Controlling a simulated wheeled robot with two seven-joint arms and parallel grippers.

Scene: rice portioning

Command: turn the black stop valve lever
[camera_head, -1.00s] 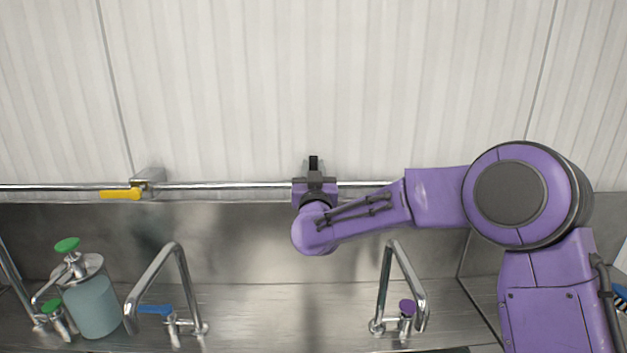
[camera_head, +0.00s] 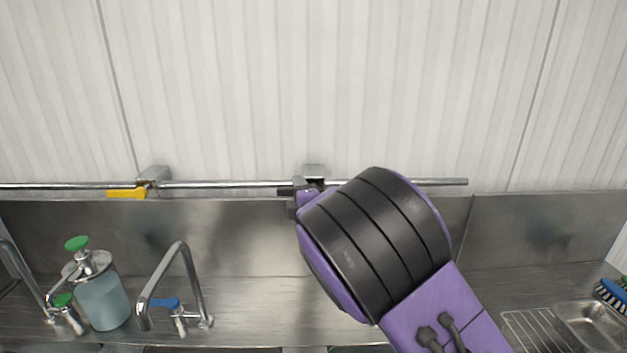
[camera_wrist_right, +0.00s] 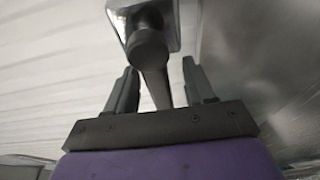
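The black stop valve shows in the right wrist view, with a round dark hub (camera_wrist_right: 148,50) on a shiny grey bracket (camera_wrist_right: 168,18). Its black lever (camera_wrist_right: 157,88) runs from the hub down between the fingers of my right gripper (camera_wrist_right: 160,82). The fingers are open, one on each side of the lever, with small gaps visible. In the head view my right gripper (camera_head: 307,188) is at the pipe, below the grey bracket (camera_head: 314,170). My purple arm hides most of the gripper and the lever there. My left gripper is not in view.
A metal pipe (camera_head: 225,187) runs along the wall, with a yellow lever valve (camera_head: 127,193) at the left. Below are a soap dispenser (camera_head: 103,300), a blue-handled tap (camera_head: 165,303), a rack (camera_head: 535,328) and a brush (camera_head: 612,293).

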